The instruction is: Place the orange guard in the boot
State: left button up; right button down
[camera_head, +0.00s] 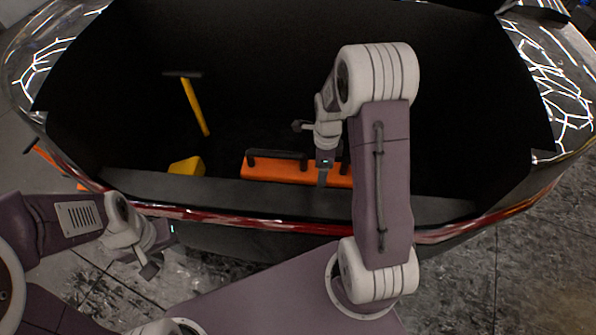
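The orange guard (268,170) is a long bar with a dark handle-like piece (277,155) along its top. It lies inside the dark boot (250,50), just behind the sill. My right arm reaches into the boot, and my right gripper (323,178) is at the guard, with a finger in front of its orange face. My arm hides the guard's right end. Whether the fingers are shut on it cannot be told. My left gripper (170,236) is outside the boot at the lower left, below the bumper, away from the guard. Its dark fingers do not show clearly.
A yellow-handled tool (196,107) with a dark head leans in the boot, left of centre. A yellow block (187,166) lies near the sill (210,190). The red-trimmed bumper edge (240,222) runs across in front. Another orange object (45,156) shows partly at the far left outside the car.

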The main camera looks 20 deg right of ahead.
jog(key=shift+d, duration=0.1)
jog(key=w+d+f+b, duration=0.1)
jog(key=d+f, duration=0.1)
jog(key=d, duration=0.1)
jog(key=w+d+f+b, duration=0.1)
jog(key=d+f, duration=0.1)
jog(key=d, duration=0.1)
jog(key=w+d+f+b, duration=0.1)
jog(key=d+f, duration=0.1)
jog(key=d, duration=0.2)
jog(key=shift+w+f, duration=0.4)
jog(key=shift+w+d+f, duration=0.1)
jog(key=shift+w+d, duration=0.05)
jog(key=shift+d, duration=0.3)
jog(key=shift+f+b, duration=0.8)
jog(key=shift+f, duration=1.2)
jog(key=shift+f, duration=0.1)
jog(key=shift+c, duration=0.7)
grip_release()
notch_tip(320, 180, up, 12)
jog(key=p, duration=0.4)
